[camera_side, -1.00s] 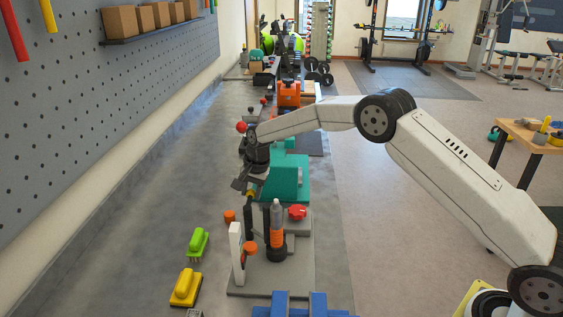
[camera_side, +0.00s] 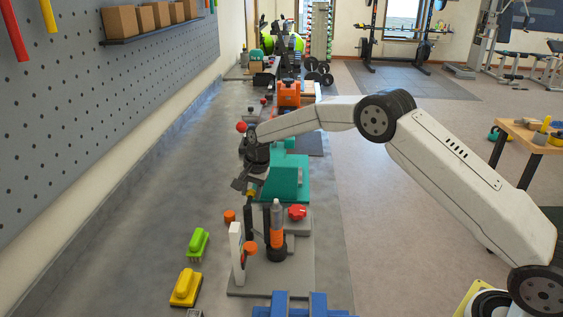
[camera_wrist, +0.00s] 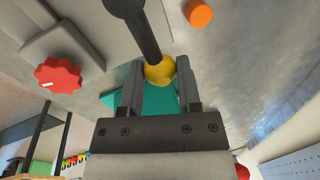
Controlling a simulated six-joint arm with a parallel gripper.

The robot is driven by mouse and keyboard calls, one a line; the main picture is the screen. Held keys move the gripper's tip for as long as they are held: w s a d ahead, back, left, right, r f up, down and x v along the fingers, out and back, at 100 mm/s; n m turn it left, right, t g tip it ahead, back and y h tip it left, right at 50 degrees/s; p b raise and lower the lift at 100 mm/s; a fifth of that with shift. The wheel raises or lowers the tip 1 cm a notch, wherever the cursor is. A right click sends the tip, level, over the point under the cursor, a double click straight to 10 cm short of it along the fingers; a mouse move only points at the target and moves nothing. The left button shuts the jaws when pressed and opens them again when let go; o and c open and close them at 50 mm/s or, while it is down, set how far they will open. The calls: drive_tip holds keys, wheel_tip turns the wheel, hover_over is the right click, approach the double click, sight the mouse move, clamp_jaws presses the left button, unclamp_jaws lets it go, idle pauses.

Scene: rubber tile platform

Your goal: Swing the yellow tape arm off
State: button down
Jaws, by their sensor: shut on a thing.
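The black arm (camera_wrist: 136,28) ends in a rounded yellow tip (camera_wrist: 160,71) in the wrist view. My gripper (camera_wrist: 160,66) has one finger on each side of this tip and is shut on it. In the side view my gripper (camera_side: 250,188) points down at the yellow tip (camera_side: 252,193), above the far left part of the grey base plate (camera_side: 305,262). A black post (camera_side: 249,222) stands below the tip. The fingers partly hide the tip in the side view, and the contact there is too small to make out.
A red knob (camera_side: 297,212) and an upright orange-and-grey cylinder (camera_side: 277,232) stand close by on the right. A white upright plate (camera_side: 237,252) is nearer the camera. A teal block (camera_side: 288,178) is behind. Green (camera_side: 198,243) and yellow (camera_side: 186,288) brush-like things lie left.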

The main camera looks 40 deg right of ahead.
drive_tip(key=shift+d, duration=0.1)
drive_tip(key=shift+s+d+m+h, duration=0.25)
drive_tip(key=shift+s+m, duration=0.4)
drive_tip(key=shift+m, duration=0.7)
drive_tip(key=shift+s+d+m+h, duration=0.25)
drive_tip(key=shift+s+m, duration=0.45)
drive_tip(key=shift+m, duration=0.7)
drive_tip(key=shift+s+d+m+h, duration=0.25)
drive_tip(key=shift+s+m, duration=0.4)
drive_tip(key=shift+m, duration=0.7)
drive_tip(key=shift+c, duration=1.5)
unclamp_jaws()
drive_tip(key=shift+r, duration=0.15)
wheel_tip(320, 180, up, 8)
drive_tip(key=s, duration=0.1)
drive_tip(key=shift+s+f, duration=0.25)
drive_tip(key=shift+s, duration=0.05)
drive_tip(key=shift+s+a, duration=0.1)
